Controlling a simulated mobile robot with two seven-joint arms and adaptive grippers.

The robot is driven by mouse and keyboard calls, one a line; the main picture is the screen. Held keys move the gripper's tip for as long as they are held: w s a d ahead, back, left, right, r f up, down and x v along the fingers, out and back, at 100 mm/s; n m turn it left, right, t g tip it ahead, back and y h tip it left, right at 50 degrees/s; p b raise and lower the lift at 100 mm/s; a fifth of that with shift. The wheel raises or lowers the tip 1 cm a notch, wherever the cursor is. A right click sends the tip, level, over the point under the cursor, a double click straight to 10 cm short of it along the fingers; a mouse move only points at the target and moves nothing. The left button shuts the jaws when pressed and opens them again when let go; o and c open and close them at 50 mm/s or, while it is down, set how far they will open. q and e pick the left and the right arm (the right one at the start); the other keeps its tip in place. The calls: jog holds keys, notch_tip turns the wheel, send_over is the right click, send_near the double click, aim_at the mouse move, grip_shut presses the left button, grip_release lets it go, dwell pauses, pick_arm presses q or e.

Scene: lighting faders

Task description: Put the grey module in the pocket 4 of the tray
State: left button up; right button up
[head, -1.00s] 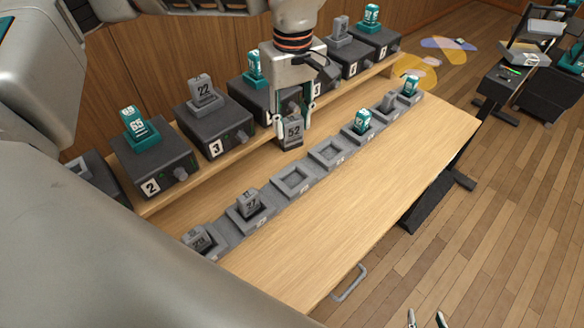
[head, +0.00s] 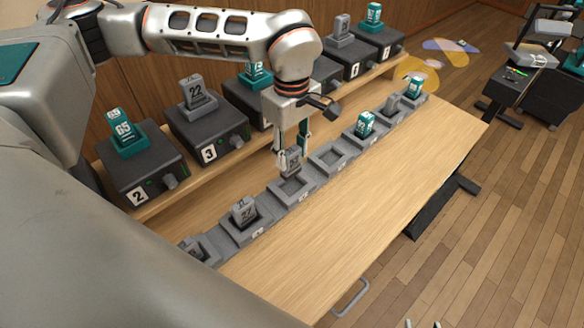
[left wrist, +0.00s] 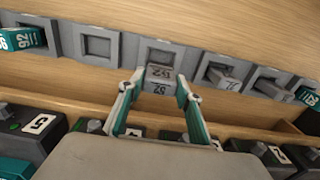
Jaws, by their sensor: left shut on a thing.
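My left gripper (head: 291,150) is shut on the grey module (head: 291,164), whose face reads 52. The module is upright over the back part of an empty pocket (head: 291,190) of the grey tray; I cannot tell whether it touches. In the left wrist view the module (left wrist: 160,76) sits between the fingertips (left wrist: 157,92), in front of that pocket (left wrist: 166,50). The tray (head: 268,205) is a long row of pockets; their number labels are too small to read. My right gripper (head: 423,325) shows only two separated fingertips at the bottom edge.
Another empty pocket (head: 329,158) lies to the right. Beyond it are a teal module (head: 364,124) and others; a grey module (head: 243,213) stands to the left. Numbered black boxes, like box 3 (head: 208,140), line the shelf behind. The front tabletop (head: 370,200) is clear.

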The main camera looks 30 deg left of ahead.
aim_at(292, 169)
pick_arm(q)
jog(key=shift+f, duration=2.85)
jog(key=shift+f, duration=0.15)
jog(key=o, duration=1.1)
notch_tip(292, 169, up, 12)
jog(key=shift+r, duration=0.15)
